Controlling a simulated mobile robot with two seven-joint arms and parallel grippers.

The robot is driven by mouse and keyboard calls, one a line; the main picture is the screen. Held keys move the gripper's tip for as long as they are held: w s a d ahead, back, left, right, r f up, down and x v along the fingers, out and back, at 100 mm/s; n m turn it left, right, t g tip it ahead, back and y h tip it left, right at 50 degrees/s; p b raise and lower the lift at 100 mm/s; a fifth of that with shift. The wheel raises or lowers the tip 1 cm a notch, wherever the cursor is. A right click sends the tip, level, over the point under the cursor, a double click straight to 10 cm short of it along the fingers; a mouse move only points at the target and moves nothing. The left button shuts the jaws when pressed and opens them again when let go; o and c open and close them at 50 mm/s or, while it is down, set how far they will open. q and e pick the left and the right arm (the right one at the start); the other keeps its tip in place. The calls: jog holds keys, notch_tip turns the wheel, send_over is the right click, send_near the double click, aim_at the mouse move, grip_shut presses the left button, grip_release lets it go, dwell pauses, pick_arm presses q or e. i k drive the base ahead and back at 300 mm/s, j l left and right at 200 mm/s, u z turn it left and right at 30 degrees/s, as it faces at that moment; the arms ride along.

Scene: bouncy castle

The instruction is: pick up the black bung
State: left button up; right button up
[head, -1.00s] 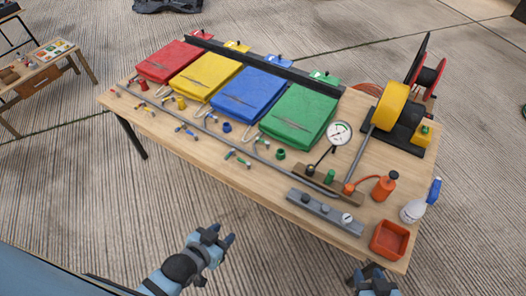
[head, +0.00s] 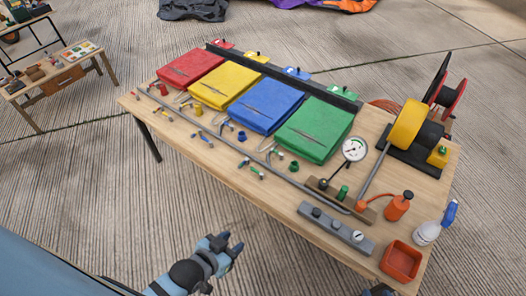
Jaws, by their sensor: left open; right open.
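A small black piece (head: 323,184), which looks like the black bung, stands at the left end of a brown wooden block (head: 372,214) on the workbench, below the gauge's dark stem. A green piece (head: 342,191) stands beside it. The grey block (head: 345,240) in front holds dark knobs (head: 316,212) too, so I cannot be sure which is the bung. My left gripper (head: 234,245) is open and empty, short of the bench's front edge. My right gripper (head: 380,290) only just shows at the bottom edge, below the orange tray; its fingers are mostly cut off.
Another table (head: 55,80) stands far left.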

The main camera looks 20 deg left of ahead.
aim_at(317, 213)
jog(key=j+z, duration=0.15)
jog(key=z, duration=0.2)
jog(key=i+j+z, duration=0.1)
jog(key=z, duration=0.25)
jog(key=j+z, duration=0.4)
jog(key=j, duration=1.8)
jog(key=i+z, duration=0.05)
jog(key=i, duration=0.05)
